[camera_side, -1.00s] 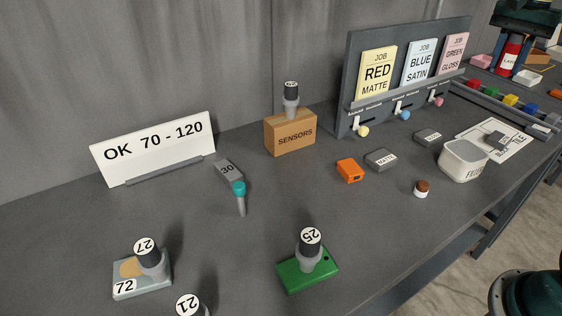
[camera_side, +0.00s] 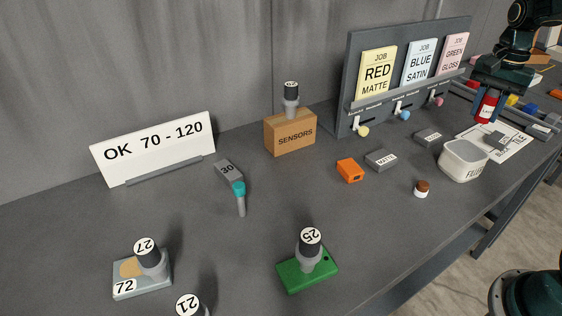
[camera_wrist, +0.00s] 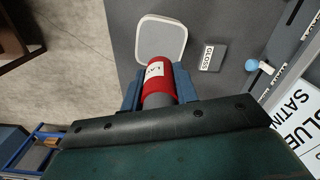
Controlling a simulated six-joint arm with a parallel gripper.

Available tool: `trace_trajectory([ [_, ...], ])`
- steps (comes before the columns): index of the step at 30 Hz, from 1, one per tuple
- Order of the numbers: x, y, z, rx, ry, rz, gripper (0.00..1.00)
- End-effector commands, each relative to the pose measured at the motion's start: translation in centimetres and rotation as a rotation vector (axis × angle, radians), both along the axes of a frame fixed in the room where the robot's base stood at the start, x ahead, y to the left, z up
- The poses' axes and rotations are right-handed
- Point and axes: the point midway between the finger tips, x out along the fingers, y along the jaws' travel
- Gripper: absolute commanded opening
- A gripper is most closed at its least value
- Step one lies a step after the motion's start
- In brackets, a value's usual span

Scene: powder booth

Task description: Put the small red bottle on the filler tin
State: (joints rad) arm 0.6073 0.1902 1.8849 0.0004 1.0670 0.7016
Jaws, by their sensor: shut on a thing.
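The small red bottle (camera_side: 487,106) has a white label and hangs upright in my gripper (camera_side: 487,97) at the right of the side view. In the wrist view, the red bottle (camera_wrist: 159,82) sits between the blue fingers of my gripper (camera_wrist: 159,88), which is shut on it. The filler tin (camera_side: 464,161) is a pale rounded box near the table's right edge, with its label partly cut off. In the wrist view, the filler tin (camera_wrist: 162,39) lies just beyond the bottle. The bottle is above the table and apart from the tin.
A grey block (camera_side: 496,140) lies on a printed sheet (camera_side: 513,148) beside the tin. A GLOSS block (camera_wrist: 212,57), a MATTE block (camera_side: 381,159), an orange box (camera_side: 350,170) and a brown-capped jar (camera_side: 422,189) are nearby. The job board (camera_side: 352,88) stands behind.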

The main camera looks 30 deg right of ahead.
Motion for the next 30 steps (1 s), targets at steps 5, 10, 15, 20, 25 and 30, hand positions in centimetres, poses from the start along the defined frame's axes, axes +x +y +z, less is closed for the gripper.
trace_trajectory([
  [5,-0.1,0.0,-2.9,0.002,0.003,0.000,0.07],
  [10,0.0,0.0,-4.1,0.000,0.000,0.000,0.07],
  [15,0.0,0.0,-4.3,-0.001,-0.001,0.000,0.07],
  [20,0.0,0.0,-5.0,0.001,0.002,0.000,0.07],
  [25,0.0,0.0,-7.0,0.002,0.004,0.000,0.07],
  [30,0.0,0.0,-8.4,0.000,0.000,0.000,0.07],
])
